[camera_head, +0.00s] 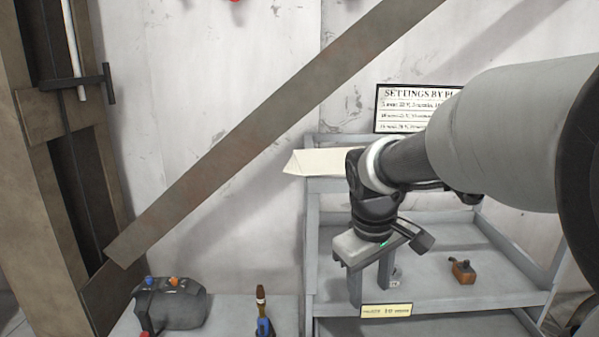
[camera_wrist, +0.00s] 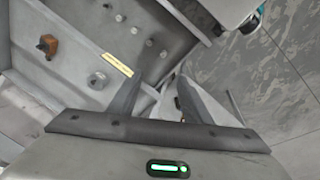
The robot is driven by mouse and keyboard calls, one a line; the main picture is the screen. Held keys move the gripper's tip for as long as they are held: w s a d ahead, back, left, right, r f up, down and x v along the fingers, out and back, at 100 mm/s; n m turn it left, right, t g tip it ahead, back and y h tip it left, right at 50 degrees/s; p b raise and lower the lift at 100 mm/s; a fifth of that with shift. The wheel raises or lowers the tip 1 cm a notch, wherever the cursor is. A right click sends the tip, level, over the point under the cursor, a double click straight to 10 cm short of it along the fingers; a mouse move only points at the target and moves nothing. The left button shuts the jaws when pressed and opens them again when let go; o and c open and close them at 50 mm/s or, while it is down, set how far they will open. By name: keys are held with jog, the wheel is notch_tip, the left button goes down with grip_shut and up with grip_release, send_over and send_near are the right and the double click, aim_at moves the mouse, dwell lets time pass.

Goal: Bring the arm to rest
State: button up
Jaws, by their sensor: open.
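My arm reaches in from the right in the head view and bends down at the wrist. My gripper (camera_head: 372,287) points downward over the grey shelf unit (camera_head: 440,297). Its two fingers are apart, with nothing seen between them. In the wrist view my gripper (camera_wrist: 158,85) also shows its fingers spread, with the shelf beyond the fingertips. I cannot tell how far the tips are above the shelf surface. Part of the shelf is hidden behind my gripper and wrist.
A small orange-brown block (camera_head: 463,270) sits on the shelf, right of my gripper. Several metal nuts (camera_wrist: 98,80) lie there too. A diagonal beam (camera_head: 270,135), a sign (camera_head: 405,108) and a pale folded piece (camera_head: 325,162) stand behind. A dark device (camera_head: 170,303) is at lower left.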

jog(key=s+r+m+t+y, duration=0.1)
jog(key=s+r+m+t, duration=0.15)
jog(key=s, duration=0.55)
jog(key=s+r+m+t, duration=0.15)
jog(key=s+m, duration=0.25)
jog(key=s, duration=0.4)
notch_tip(320, 180, up, 18)
jog(key=p, duration=1.7)
jog(key=shift+w+d, duration=0.15)
jog(key=shift+d, duration=0.25)
jog(key=shift+f+n, duration=0.1)
jog(key=shift+n, duration=0.15)
